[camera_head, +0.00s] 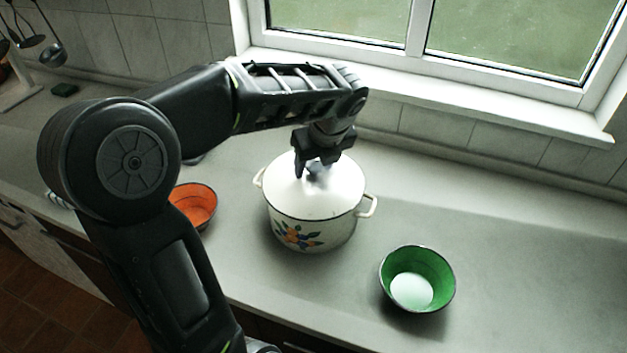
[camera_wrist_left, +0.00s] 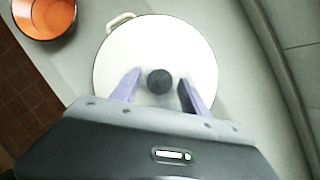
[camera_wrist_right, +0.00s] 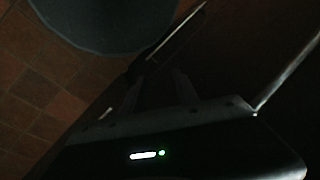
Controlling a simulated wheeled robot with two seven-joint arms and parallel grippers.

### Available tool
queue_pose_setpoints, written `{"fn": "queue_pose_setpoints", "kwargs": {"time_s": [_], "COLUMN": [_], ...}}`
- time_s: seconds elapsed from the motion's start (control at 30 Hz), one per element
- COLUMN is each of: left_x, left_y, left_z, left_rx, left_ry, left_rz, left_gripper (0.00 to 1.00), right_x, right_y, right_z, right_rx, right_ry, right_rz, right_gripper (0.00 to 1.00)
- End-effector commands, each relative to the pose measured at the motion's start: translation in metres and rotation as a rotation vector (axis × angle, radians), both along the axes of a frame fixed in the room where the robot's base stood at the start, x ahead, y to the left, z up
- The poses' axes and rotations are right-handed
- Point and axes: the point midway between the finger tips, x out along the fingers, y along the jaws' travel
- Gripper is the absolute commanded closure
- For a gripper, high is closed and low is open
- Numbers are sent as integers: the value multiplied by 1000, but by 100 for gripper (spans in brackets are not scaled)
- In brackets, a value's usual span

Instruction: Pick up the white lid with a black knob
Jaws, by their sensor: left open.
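The white lid (camera_head: 335,187) lies on a white enamel pot (camera_head: 316,236) with a flower design and side handles. In the left wrist view the lid (camera_wrist_left: 158,42) fills the middle, with its black knob (camera_wrist_left: 159,81) between the fingers. My left gripper (camera_head: 317,174) points down over the lid. It is open, with one finger on each side of the knob and a gap to it, as the left wrist view (camera_wrist_left: 157,90) shows. In the head view the gripper mostly hides the knob. My right gripper (camera_wrist_right: 160,92) shows only dimly in its own wrist view; its opening is unclear.
An orange bowl (camera_head: 194,204) stands left of the pot, partly behind my left arm. A green bowl (camera_head: 440,268) with a white inner bottom stands at the right front. A window sill (camera_head: 450,98) runs behind.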

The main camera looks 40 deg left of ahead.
Motion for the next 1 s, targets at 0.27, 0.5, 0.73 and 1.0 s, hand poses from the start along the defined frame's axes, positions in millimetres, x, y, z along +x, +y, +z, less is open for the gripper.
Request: {"fn": "queue_pose_setpoints", "kwargs": {"time_s": [0.27,0.5,0.73,1.0], "left_x": [0,0,0,0], "left_y": [0,0,0,0], "left_z": [0,0,0,0], "left_rx": [0,0,0,0], "left_ry": [0,0,0,0], "left_rz": [0,0,0,0], "left_gripper": [47,63,82,100], "right_x": [0,0,0,0], "right_y": [0,0,0,0], "right_z": [0,0,0,0], "right_rx": [-1,-1,-1,-1], "right_ry": [0,0,0,0], "right_rz": [0,0,0,0], "right_gripper": [64,64,64,64]}}
